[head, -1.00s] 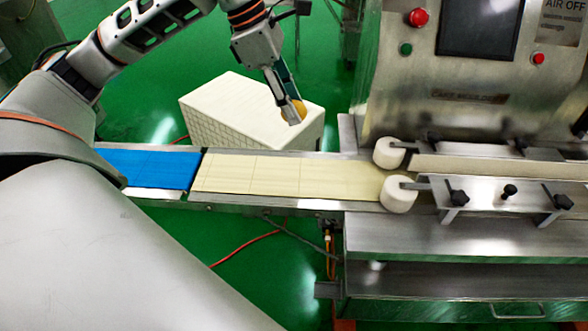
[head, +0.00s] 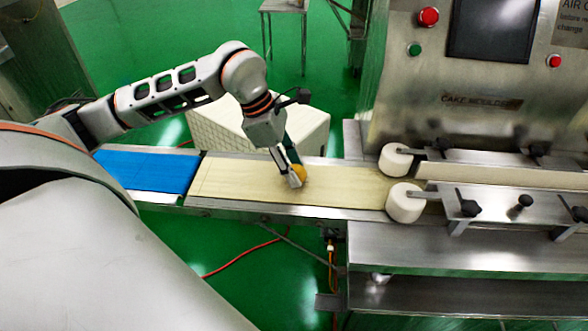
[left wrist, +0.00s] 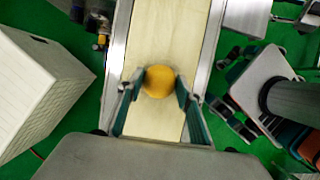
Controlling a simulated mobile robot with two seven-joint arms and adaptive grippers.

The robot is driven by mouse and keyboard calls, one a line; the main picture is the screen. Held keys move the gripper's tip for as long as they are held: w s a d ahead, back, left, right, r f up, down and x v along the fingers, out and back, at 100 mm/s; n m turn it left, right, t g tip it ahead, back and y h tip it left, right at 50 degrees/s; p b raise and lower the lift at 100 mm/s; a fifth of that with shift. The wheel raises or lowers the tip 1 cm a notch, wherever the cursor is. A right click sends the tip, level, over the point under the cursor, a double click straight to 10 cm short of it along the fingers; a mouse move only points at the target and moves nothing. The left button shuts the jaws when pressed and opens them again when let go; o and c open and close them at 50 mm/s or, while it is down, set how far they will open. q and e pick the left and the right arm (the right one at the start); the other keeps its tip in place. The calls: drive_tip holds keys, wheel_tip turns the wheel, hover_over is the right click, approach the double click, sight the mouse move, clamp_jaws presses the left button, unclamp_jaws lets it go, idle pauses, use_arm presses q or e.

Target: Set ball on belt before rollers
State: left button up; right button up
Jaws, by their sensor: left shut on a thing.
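The orange-yellow ball (head: 299,173) is between the fingers of my left gripper (head: 293,177), which is shut on it over the cream belt (head: 345,187). In the left wrist view the ball (left wrist: 159,81) sits between the two teal fingers of my left gripper (left wrist: 160,88), with the belt (left wrist: 168,35) behind it. I cannot tell whether the ball touches the belt. Two white rollers, a far one (head: 396,161) and a near one (head: 405,203), stand at the belt's right end, to the right of the ball. My right gripper is not in view.
A white crate (head: 215,135) stands behind the belt, partly hidden by my arm. A blue belt section (head: 145,171) lies to the left. The steel machine (head: 400,90) with buttons and screen rises at the right. The belt between ball and rollers is clear.

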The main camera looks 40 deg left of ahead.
use_arm(q)
drive_tip(key=shift+f, duration=0.45)
drive_tip(key=shift+r, duration=0.1)
drive_tip(key=o, duration=1.1)
drive_tip(key=shift+a+r, duration=0.2)
drive_tip(key=shift+r, duration=0.2)
drive_tip(key=p+v, duration=0.1)
drive_tip(key=v, duration=1)
drive_tip(key=shift+s, duration=0.1)
